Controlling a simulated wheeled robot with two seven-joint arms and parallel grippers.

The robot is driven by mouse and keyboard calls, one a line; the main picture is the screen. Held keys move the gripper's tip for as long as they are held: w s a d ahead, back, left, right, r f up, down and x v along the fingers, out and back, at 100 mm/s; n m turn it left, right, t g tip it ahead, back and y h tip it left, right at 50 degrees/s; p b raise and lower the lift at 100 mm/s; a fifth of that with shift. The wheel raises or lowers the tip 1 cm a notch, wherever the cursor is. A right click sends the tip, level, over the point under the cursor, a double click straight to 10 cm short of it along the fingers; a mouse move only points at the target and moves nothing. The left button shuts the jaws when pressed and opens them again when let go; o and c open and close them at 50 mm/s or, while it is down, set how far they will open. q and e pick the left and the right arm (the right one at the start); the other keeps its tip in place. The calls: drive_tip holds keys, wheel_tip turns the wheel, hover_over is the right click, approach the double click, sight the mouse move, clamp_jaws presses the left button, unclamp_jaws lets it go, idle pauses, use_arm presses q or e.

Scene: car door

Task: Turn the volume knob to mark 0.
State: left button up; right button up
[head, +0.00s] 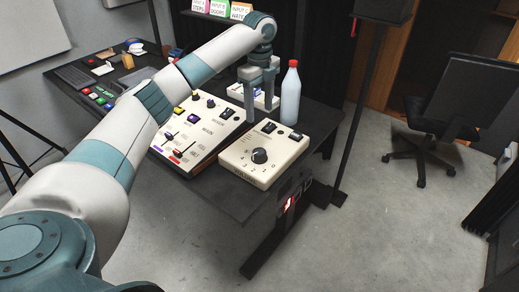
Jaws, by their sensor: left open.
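The volume knob (259,156) is a round black knob on a cream box (240,163) near the table's front right corner. Small printed marks, among them 2, 1 and 0, lie around the knob on its near and right side. Which mark its pointer faces is too small to tell. My left gripper (260,115) points down with its two fingers apart and empty. In the picture it is above the far edge of the cream box, beyond the knob and not touching it. My right gripper is out of view.
A larger cream mixer panel (195,130) with sliders and coloured knobs stands left of the box. A clear bottle (290,97) stands right of my gripper. Another small box with switches is partly hidden behind the fingers. The dark table (205,205) is bare in front.

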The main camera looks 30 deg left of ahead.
sight(259, 151)
use_arm(q)
wheel_tip(259, 151, down, 16)
drive_tip(key=p, duration=0.2)
drive_tip(key=shift+f+p, duration=0.1)
drive_tip(key=shift+p, duration=0.2)
drive_tip(key=shift+f, duration=0.55)
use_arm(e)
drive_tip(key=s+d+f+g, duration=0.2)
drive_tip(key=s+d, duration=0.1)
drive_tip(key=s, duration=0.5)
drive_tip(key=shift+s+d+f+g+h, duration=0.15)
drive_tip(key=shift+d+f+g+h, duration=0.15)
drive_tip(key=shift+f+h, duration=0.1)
use_arm(q)
drive_tip(key=c, duration=1)
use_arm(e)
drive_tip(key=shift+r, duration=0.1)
